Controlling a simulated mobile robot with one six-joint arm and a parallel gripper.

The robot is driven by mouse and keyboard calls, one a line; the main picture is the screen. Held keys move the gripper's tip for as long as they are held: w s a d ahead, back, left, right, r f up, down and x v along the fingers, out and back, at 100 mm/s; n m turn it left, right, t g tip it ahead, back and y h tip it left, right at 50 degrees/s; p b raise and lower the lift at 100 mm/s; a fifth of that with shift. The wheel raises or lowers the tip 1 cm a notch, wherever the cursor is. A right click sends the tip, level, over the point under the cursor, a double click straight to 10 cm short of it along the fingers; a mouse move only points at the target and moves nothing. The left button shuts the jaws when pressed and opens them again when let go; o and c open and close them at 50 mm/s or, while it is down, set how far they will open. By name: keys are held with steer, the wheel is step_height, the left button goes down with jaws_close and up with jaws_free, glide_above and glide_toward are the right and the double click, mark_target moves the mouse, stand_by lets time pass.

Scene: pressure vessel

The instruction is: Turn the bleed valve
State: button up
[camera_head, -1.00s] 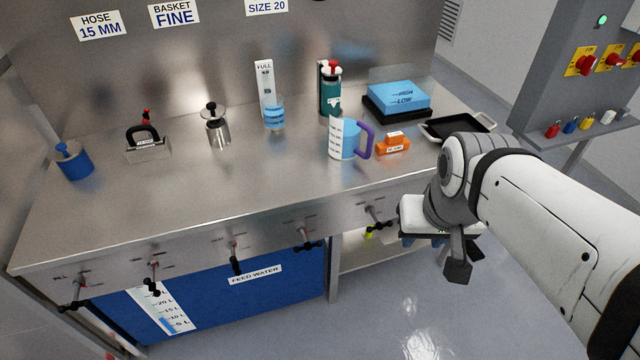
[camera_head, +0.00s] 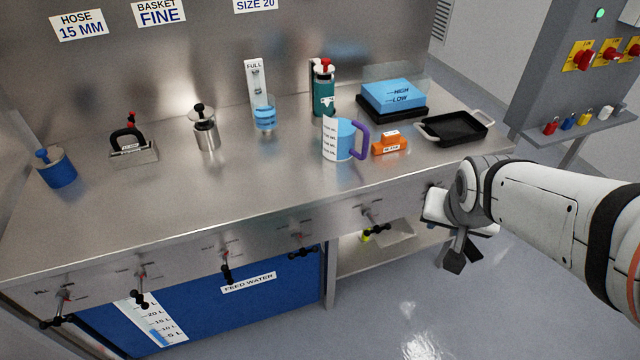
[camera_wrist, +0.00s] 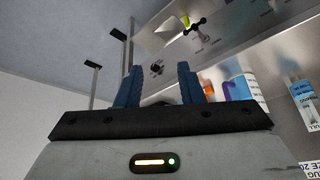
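A row of several small valves with dark handles runs along the front panel of the steel bench. One valve (camera_head: 375,218) is the closest clearly seen one to the left of my gripper (camera_head: 457,252). Others are farther left, such as this valve (camera_head: 303,244) and this one (camera_head: 227,264). Their labels are too small to read, so I cannot tell which is the bleed valve. In the wrist view, a black-handled valve (camera_wrist: 195,26) is up and right of my gripper, and a dark round knob (camera_wrist: 157,68) shows between the blue fingers. The fingers are apart and empty.
The bench top (camera_head: 260,170) holds a measuring jug (camera_head: 344,140), an orange block (camera_head: 389,143), a black tray (camera_head: 455,127) and other items. A blue feed water tank (camera_head: 240,300) is below. A control panel (camera_head: 590,60) stands at right. The floor in front is clear.

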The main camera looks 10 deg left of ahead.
steer(key=w+a+f+m+t+y+b, duration=0.1)
steer(key=w+a+f+b, duration=0.15)
steer(key=w+f, duration=0.3)
steer(key=w+a+f+t+y+b, duration=0.1)
steer(key=w+a+f+t+b, duration=0.1)
steer(key=w+a+f, duration=0.4)
steer(key=m+t+y+b, duration=0.1)
steer(key=m+y+b, duration=0.4)
steer(key=y+b, duration=0.55)
glide_toward(300, 245)
step_height(300, 245, down, 2)
steer(key=a, duration=0.2)
steer(key=shift+y, duration=0.45)
steer(key=x, duration=0.5)
steer(key=p+x, duration=0.1)
steer(key=x, duration=0.1)
steer(key=shift+w+f, duration=0.1)
steer(key=shift+w, duration=0.5)
steer(key=shift+c, duration=0.5)
